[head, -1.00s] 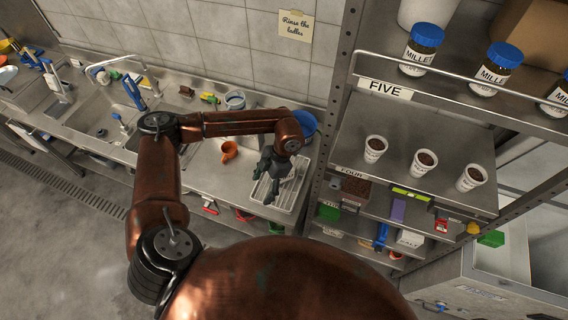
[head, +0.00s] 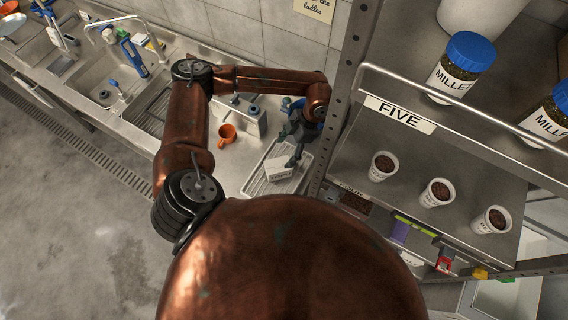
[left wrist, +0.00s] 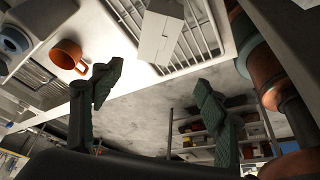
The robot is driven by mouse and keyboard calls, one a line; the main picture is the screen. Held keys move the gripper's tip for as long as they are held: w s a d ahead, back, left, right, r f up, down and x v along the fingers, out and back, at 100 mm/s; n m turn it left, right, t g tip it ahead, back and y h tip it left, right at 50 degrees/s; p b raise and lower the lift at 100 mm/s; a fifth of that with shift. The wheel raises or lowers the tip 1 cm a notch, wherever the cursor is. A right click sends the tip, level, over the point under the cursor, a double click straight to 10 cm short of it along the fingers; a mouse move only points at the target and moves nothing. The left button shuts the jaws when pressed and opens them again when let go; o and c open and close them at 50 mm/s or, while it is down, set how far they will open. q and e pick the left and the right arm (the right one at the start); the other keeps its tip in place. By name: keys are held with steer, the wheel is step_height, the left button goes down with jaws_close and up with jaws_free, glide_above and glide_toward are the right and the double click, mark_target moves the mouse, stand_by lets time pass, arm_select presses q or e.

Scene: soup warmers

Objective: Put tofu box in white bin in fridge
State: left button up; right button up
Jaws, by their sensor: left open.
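I cannot make out the white bin or the fridge clearly. My right gripper is not in view.
An orange mug (head: 227,133) stands on the counter left of the tray. A steel shelf rack (head: 350,95) rises close on the right, with cups (head: 382,166) and millet jars (head: 460,65). Sinks lie to the left. The floor at lower left is clear.

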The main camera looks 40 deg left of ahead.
arm_select(q)
steer(key=b, duration=0.4)
glide_toward(279, 165)
steer(key=shift+s+a+f, duration=0.25)
steer(key=shift+s+f, duration=0.4)
steer(key=shift+f, duration=0.1)
steer(key=shift+f+b, duration=0.65)
steer(key=shift+f, duration=0.25)
steer(key=shift+x, duration=0.75)
steer(key=x, duration=0.1)
steer(key=p+x, duration=0.1)
steer(key=x, duration=0.1)
steer(key=p+x, duration=0.1)
steer(key=x, duration=0.1)
steer(key=shift+w+a, duration=0.15)
steer(key=shift+a, duration=0.15)
steer(key=shift+a+f, duration=0.1)
steer(key=shift+f, duration=0.3)
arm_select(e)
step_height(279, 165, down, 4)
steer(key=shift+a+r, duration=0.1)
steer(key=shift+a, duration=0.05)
arm_select(q)
steer(key=shift+f, duration=0.25)
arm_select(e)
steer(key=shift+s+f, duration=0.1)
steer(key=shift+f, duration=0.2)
